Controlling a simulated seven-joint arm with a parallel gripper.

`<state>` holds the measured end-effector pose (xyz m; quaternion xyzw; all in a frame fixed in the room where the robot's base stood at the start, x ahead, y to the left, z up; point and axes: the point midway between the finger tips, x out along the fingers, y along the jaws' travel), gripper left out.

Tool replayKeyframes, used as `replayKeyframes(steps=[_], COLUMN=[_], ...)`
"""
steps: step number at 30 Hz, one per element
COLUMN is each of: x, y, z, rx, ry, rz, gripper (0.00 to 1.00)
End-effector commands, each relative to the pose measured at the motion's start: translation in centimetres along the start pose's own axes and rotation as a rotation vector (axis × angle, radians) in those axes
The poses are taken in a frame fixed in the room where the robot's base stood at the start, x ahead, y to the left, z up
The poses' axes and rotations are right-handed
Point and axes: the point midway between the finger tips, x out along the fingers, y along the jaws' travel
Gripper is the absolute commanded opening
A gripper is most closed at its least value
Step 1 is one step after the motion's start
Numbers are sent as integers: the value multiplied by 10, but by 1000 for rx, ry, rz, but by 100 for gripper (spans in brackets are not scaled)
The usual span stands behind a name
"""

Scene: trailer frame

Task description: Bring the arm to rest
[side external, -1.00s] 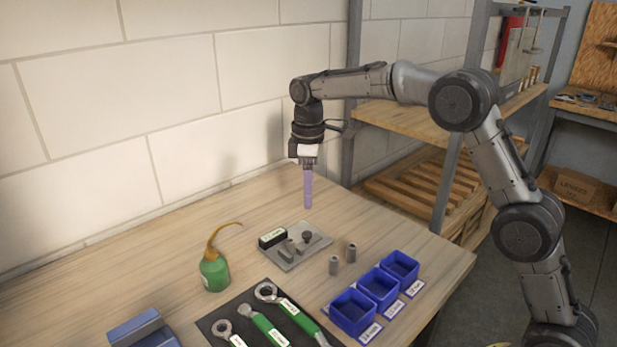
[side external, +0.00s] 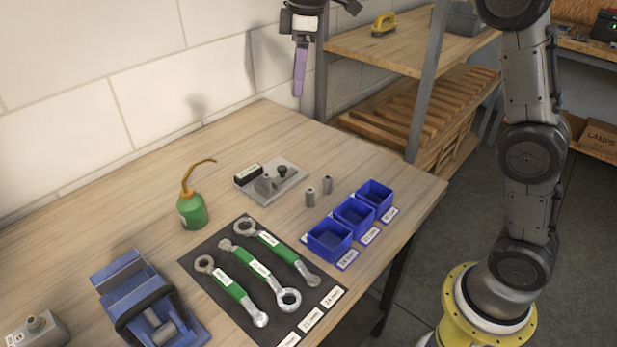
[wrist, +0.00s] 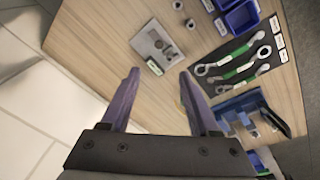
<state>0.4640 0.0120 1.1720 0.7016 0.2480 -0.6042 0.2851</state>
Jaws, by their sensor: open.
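My gripper (side external: 298,95) hangs in the air high above the back of the workbench (side external: 262,118), fingers pointing down. Only one purple finger's side shows clearly in the side external view. In the wrist view the two purple fingers (wrist: 158,73) stand well apart, with nothing between them but the bench top seen below. My upper arm and part of the wrist are cut off by the top of the side external view.
Below lie a grey metal plate (side external: 271,180) with fittings, two small grey cylinders (side external: 318,190), three blue bins (side external: 329,240), a green oil can (side external: 192,212), three green-handled wrenches (side external: 246,272) on a dark mat, and a blue vise (side external: 150,305). A wooden shelf rack (side external: 385,48) stands behind.

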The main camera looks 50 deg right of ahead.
Motion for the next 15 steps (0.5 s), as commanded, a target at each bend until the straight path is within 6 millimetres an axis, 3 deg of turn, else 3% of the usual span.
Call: replayKeyframes(steps=[1,6,10,15], x=[-19,-55,-68,-67], y=[-11,-49,-80,-122], z=[13,56,91,138], rx=[9,69,138,252], ry=[22,79,126,188], rz=[20,71,106,143], gripper=[62,62,62,62])
